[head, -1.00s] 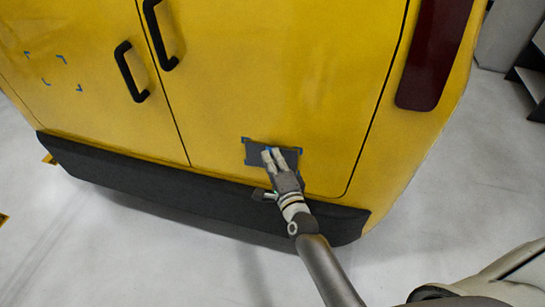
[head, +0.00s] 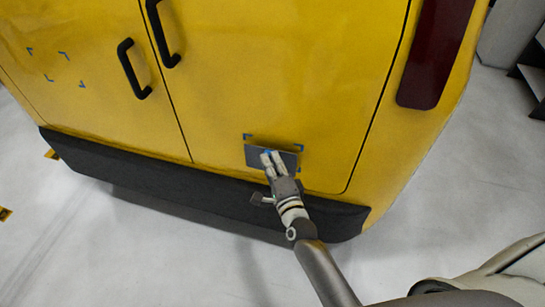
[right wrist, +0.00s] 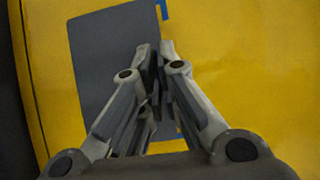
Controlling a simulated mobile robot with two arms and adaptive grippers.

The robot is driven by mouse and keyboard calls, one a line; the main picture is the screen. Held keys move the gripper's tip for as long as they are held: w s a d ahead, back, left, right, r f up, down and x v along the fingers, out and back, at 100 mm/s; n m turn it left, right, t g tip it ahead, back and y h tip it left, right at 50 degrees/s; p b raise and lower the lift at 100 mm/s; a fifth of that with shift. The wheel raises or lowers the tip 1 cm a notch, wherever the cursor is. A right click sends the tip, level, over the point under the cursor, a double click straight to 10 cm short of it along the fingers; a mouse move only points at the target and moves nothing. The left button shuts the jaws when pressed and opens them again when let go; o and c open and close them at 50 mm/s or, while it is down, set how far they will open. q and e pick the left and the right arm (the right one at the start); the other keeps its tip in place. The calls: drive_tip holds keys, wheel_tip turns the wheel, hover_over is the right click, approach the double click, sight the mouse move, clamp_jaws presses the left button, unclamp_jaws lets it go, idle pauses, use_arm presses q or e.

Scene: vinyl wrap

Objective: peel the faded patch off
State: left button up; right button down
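The faded patch (head: 254,158) is a dark grey rectangle at the lower part of the yellow van's right rear door. In the head view it sits below its upper blue corner marks (head: 299,148), with a yellow strip showing between. My right gripper (head: 270,158) is at the patch. In the right wrist view the patch (right wrist: 100,60) lies left of and behind the fingers. The right gripper's fingertips (right wrist: 154,48) are close together at the patch's right edge and appear shut on it. My left gripper is not in view.
The yellow door (head: 290,70) is flat around the patch. A black bumper (head: 150,185) runs just below it. A second set of blue corner marks (head: 64,54) is on the left door, near black handles (head: 133,70). The grey floor (head: 440,200) is clear at right.

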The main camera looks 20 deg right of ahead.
drive_tip(key=shift+s+a+p, duration=0.25)
drive_tip(key=shift+s+a, duration=0.25)
drive_tip(key=shift+s, duration=0.3)
drive_tip(key=shift+s+a+p, duration=0.2)
drive_tip(key=shift+s+a, duration=0.3)
drive_tip(key=shift+s, duration=0.25)
drive_tip(key=shift+s+a+p, duration=0.25)
drive_tip(key=shift+s+a, duration=0.25)
drive_tip(key=shift+s, duration=0.3)
